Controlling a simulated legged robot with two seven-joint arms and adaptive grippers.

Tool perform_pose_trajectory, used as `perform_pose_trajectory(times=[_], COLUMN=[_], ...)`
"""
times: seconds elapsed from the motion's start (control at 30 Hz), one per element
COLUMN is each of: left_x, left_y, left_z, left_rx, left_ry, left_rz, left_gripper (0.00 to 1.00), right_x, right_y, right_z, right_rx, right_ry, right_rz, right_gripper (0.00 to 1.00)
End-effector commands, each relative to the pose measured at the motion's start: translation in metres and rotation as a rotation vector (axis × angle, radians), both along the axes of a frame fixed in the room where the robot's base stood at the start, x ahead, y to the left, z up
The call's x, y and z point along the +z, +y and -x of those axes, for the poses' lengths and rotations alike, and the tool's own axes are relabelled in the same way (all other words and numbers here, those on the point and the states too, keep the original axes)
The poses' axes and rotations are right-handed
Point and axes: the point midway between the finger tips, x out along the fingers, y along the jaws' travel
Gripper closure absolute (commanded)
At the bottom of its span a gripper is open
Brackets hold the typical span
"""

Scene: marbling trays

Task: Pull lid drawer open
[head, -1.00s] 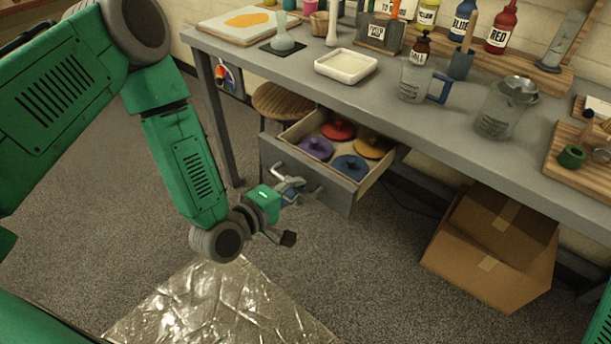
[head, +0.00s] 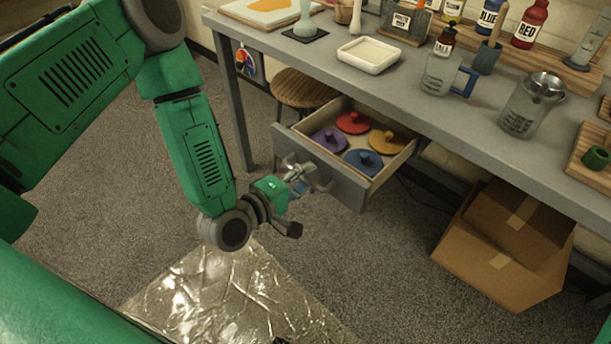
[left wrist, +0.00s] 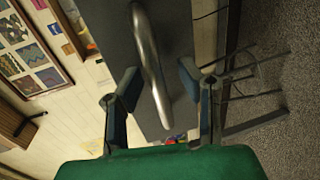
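The grey drawer (head: 325,172) under the workbench stands pulled well out, its wooden inside showing. In it lie a red lid (head: 352,122), a yellow lid (head: 388,143), a purple lid (head: 329,140) and a blue lid (head: 363,163). My left gripper (head: 305,178) is at the drawer front. In the left wrist view, the metal bar handle (left wrist: 150,60) runs between its two fingers (left wrist: 158,85), which are apart with gaps beside the bar. I cannot tell whether a finger touches it. My right gripper is out of view.
The workbench (head: 415,105) carries a white tray (head: 369,55), a mug, a jug (head: 530,105) and bottles. A wooden stool (head: 303,88) stands behind the drawer. Cardboard boxes (head: 505,245) are on the floor at right. A shiny sheet (head: 235,305) lies in front; carpet between is clear.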

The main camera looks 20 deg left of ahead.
Motion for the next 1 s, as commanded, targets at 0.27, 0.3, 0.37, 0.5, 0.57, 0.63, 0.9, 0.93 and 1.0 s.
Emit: perform_pose_trajectory(times=[0.27,0.3,0.37,0.5,0.57,0.63,0.9,0.93,1.0], left_x=[0.004,0.005,0.007,0.013,0.015,0.018,0.022,0.023,0.023], left_y=[0.007,0.01,0.015,0.026,0.031,0.035,0.043,0.043,0.043], left_z=[0.02,0.027,0.039,0.067,0.078,0.089,0.109,0.109,0.11], left_rx=[-0.001,0.0,0.001,0.001,0.001,0.002,0.002,0.002,0.002], left_ry=[0.004,0.005,0.006,0.007,0.006,0.005,0.001,0.001,0.001], left_rz=[0.001,0.002,0.002,0.004,0.003,0.004,0.003,0.003,0.003], left_gripper=[0.67,0.67,0.67,0.67,0.67,0.67,0.67,0.67,0.67], right_x=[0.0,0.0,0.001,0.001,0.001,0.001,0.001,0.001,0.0], right_y=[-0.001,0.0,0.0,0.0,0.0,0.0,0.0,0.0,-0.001], right_z=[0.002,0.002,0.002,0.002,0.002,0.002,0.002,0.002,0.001], right_rx=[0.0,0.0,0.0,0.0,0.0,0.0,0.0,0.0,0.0], right_ry=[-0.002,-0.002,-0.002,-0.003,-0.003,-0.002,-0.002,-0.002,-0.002], right_rz=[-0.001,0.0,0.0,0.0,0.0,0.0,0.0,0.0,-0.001], right_gripper=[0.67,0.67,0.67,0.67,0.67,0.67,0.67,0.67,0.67])
